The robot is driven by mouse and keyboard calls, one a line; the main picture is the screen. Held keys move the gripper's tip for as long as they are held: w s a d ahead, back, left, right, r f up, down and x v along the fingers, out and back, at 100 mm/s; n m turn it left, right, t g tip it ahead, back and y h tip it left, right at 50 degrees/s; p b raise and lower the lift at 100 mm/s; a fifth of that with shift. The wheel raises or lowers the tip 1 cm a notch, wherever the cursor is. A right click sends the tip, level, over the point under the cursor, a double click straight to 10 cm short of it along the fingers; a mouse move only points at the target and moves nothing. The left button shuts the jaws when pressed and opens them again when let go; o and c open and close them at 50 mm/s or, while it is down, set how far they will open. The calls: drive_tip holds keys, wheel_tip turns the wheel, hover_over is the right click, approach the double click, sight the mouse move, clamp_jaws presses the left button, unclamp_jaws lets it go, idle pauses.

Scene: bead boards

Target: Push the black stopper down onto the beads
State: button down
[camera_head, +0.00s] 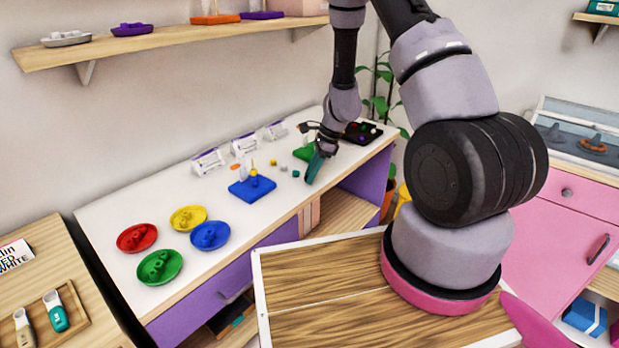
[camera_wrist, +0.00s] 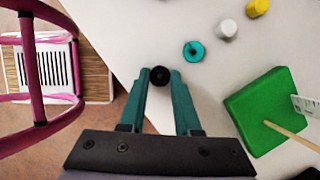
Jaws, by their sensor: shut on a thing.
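My gripper (camera_wrist: 160,82) has teal fingers and is shut on a small round black stopper (camera_wrist: 160,75). It holds the stopper at the fingertips, near the white table's front edge. In the head view my gripper (camera_head: 311,178) hangs in front of the green board, and the stopper cannot be made out there. The green board (camera_wrist: 252,112) is to the right in the wrist view, apart from the fingers. A wooden peg (camera_wrist: 291,135) and a white marked strip (camera_wrist: 306,106) show over it. Loose teal (camera_wrist: 190,56), white (camera_wrist: 227,28) and yellow (camera_wrist: 257,7) beads lie beyond the fingertips.
A blue board (camera_head: 245,192) with a yellow bead stands left of my gripper. Red (camera_head: 121,243), yellow (camera_head: 176,223), green (camera_head: 145,277) and blue (camera_head: 196,243) dishes are farther left. A dark tray (camera_head: 352,138) lies behind right. White table (camera_head: 105,215) is clear around the dishes.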

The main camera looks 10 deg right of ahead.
wheel_tip(320, 180, up, 10)
drive_tip(key=f, duration=0.1)
drive_tip(key=s+a+r, duration=0.1)
drive_tip(key=a+r, duration=0.3)
drive_tip(key=a, duration=0.4)
drive_tip(key=a+r, duration=0.4)
drive_tip(key=a, duration=0.4)
drive_tip(key=shift+s+a+f, duration=0.1)
drive_tip(key=shift+f, duration=1.05)
drive_tip(key=shift+a+f, duration=0.1)
drive_tip(key=shift+f, duration=1.05)
drive_tip(key=shift+f, duration=0.8)
drive_tip(key=shift+f, duration=0.3)
drive_tip(key=shift+f, duration=0.2)
drive_tip(key=shift+f, duration=0.9)
